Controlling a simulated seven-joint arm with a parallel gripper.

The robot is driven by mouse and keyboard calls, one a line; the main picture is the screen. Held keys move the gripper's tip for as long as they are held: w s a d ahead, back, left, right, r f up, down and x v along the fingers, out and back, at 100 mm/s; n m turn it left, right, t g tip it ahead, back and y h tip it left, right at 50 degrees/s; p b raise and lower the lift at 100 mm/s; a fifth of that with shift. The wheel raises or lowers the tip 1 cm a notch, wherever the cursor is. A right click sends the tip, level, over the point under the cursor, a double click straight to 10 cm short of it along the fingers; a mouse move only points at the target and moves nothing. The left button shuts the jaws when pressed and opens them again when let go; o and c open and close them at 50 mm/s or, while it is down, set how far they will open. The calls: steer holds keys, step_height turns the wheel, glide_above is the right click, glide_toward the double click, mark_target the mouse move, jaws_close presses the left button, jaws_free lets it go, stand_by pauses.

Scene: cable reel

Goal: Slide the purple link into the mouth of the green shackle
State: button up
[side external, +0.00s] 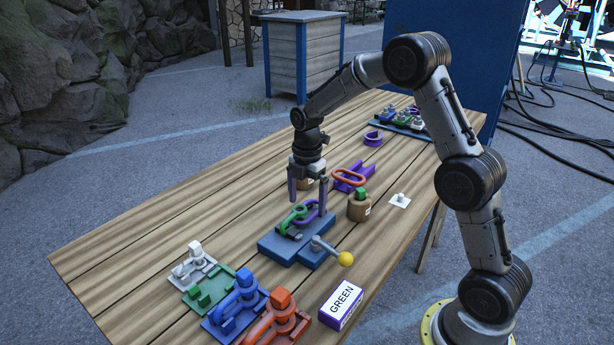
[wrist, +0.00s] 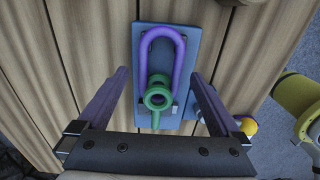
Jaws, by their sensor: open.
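The purple link (wrist: 147,52) is a long loop lying on a blue base plate (wrist: 172,121) in the wrist view. Its near end runs down to the green shackle (wrist: 157,99), a ring with a short stem below the link. They overlap in this view, and I cannot tell whether the link is inside the mouth. In the side view the green shackle (side external: 291,219) and purple link (side external: 312,211) sit together on the blue base (side external: 283,245). My gripper (side external: 308,207) is open above them; its fingers (wrist: 162,74) stand either side of the link, apart from it.
A lever with a yellow knob (side external: 345,258) sticks out right of the base. A box marked GREEN (side external: 342,304) and several coloured fixtures (side external: 237,305) stand in front. A wooden cylinder (side external: 359,208) and an orange ring (side external: 349,176) are behind. The table's left side is clear.

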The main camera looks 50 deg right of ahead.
steer(key=s+a+r+t, duration=0.1)
steer(key=s+a+r, duration=0.15)
steer(key=r, duration=0.85)
steer(key=s+a+r+t, duration=0.1)
steer(key=s+a+r, duration=0.15)
steer(key=r, duration=0.75)
steer(key=s+a+r+m+t, duration=0.1)
steer(key=s+a+m+t, duration=0.15)
steer(key=s, duration=0.65)
steer(key=s+a+m+t, duration=0.15)
steer(key=s+m, duration=0.25)
steer(key=s, duration=0.4)
steer(key=s+a+f+m, duration=0.1)
steer(key=s+f+m, duration=0.4)
steer(key=m, duration=0.6)
steer(key=shift+s+f, duration=0.4)
steer(key=shift+f, duration=0.5)
